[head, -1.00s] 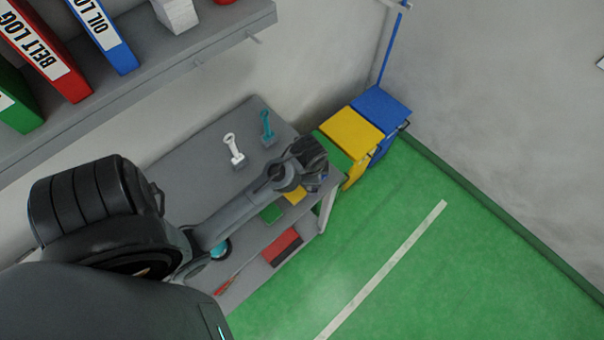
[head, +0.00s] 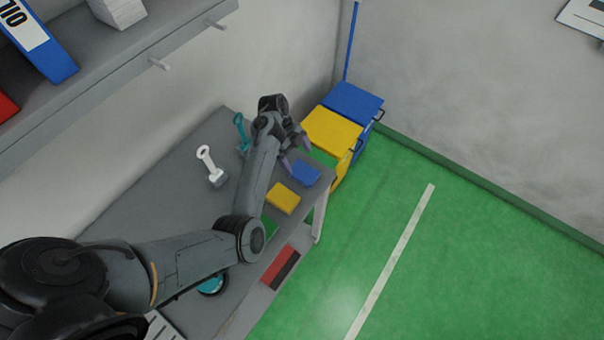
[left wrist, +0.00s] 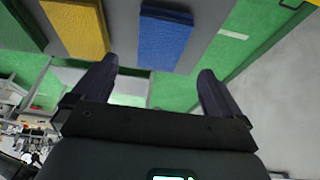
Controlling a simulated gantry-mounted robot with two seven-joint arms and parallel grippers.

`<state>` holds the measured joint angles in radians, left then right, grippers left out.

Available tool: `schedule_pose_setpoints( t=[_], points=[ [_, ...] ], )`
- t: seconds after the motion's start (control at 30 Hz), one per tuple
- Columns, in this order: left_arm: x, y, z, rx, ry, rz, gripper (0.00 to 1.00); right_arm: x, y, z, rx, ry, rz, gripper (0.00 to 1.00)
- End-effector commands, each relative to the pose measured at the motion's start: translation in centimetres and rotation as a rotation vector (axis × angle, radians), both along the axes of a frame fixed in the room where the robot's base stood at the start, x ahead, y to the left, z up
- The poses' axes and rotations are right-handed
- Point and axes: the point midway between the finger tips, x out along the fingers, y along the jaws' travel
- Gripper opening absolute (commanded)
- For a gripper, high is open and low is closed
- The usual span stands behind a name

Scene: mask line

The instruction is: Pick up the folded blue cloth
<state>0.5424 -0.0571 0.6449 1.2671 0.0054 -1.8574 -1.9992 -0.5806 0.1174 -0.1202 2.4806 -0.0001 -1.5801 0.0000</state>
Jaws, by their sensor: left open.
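The folded blue cloth (head: 306,173) lies flat on the grey bench near its right end, beside a folded yellow cloth (head: 283,198). In the left wrist view the blue cloth (left wrist: 165,38) shows beyond and between the fingertips, with the yellow cloth (left wrist: 78,28) to its left. My left gripper (head: 295,152) is open and empty, just behind the blue cloth in the head view and apart from it. It also shows in the left wrist view (left wrist: 158,75), its two dark fingers spread wide. My right gripper is not in view.
A green cloth (head: 270,227) is partly hidden by my left arm. A white clamp-like tool (head: 211,167) and a teal one (head: 242,133) stand on the bench (head: 165,190). Yellow (head: 333,130) and blue (head: 352,101) bins stand past the bench's end. A shelf hangs above.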

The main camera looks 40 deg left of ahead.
Motion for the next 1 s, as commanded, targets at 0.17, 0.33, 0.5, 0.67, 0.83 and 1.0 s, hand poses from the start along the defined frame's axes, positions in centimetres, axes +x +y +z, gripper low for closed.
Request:
schedule_pose_setpoints(
  t=[0.17, 0.33, 0.5, 0.67, 0.83, 1.0],
  points=[
    [0.0, -0.6, -1.4, 0.001, 0.001, 0.001, 1.00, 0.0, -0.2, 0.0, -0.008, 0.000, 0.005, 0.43],
    [0.0, -0.9, -2.3, 0.001, 0.002, 0.000, 1.00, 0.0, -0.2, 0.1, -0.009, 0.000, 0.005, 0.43],
    [0.0, -1.5, -4.3, 0.000, 0.004, 0.002, 1.00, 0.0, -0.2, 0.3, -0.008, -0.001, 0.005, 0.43],
    [0.1, -2.2, -5.9, 0.000, 0.002, 0.002, 1.00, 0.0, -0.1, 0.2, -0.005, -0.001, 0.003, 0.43],
    [0.1, -2.4, -6.5, 0.001, 0.001, 0.002, 1.00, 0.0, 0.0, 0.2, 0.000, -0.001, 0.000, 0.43],
    [0.1, -2.4, -6.5, 0.002, 0.001, 0.002, 1.00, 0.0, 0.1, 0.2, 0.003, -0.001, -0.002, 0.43]
  ],
)
